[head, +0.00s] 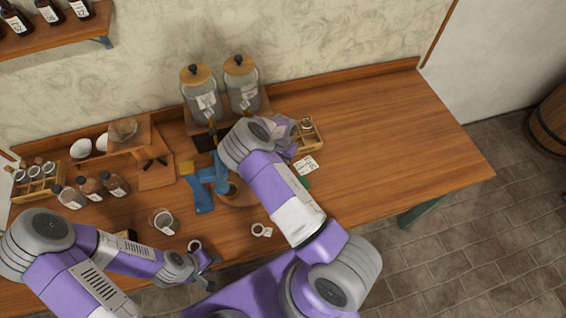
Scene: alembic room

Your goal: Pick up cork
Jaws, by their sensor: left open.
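I cannot make out a cork for certain; it may be too small here or hidden behind my arms. My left gripper (208,270) is open at the table's front edge, just below a small white-rimmed round piece (195,246). Nothing shows between its fingers. My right gripper (290,130) is over the back middle of the table, beside a small wooden box (309,136) with small glassware in it. My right arm hides much of that gripper, and its fingers are unclear.
Two glass jars (204,100) with wooden lids stand at the back. A blue stand (202,190), a glass beaker (163,221), brown bottles (91,189) and a vial rack (38,185) fill the left side. The table's right side (400,130) is clear.

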